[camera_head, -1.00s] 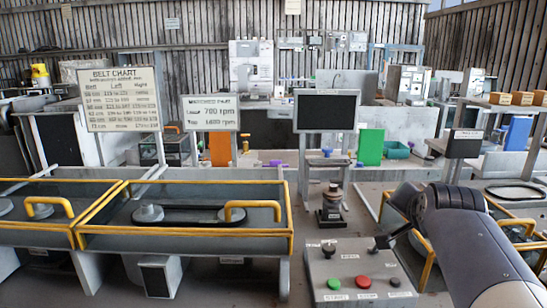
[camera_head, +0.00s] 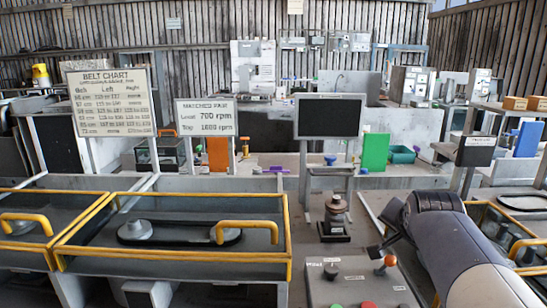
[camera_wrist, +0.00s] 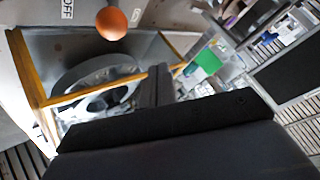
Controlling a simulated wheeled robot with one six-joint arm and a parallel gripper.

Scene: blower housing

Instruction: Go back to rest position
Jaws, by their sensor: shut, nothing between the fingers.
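My gripper (camera_head: 375,248) is at the end of my arm, just above and left of an orange ball knob (camera_head: 389,261) on the grey control panel (camera_head: 352,280). The knob's short lever stands on the panel's right side. In the wrist view my dark gripper fingers (camera_wrist: 152,90) are together with nothing between them. The orange knob (camera_wrist: 112,23) shows there apart from the fingers, near a label reading OFF (camera_wrist: 68,10). The fingertips are small and dark in the head view.
A yellow-framed guard with a yellow handle (camera_head: 248,231) covers pulleys and a belt left of the panel. A small post device (camera_head: 335,218) stands behind the panel. Another yellow-edged guard (camera_head: 500,228) lies right, partly behind my arm. A dark monitor (camera_head: 328,116) stands further back.

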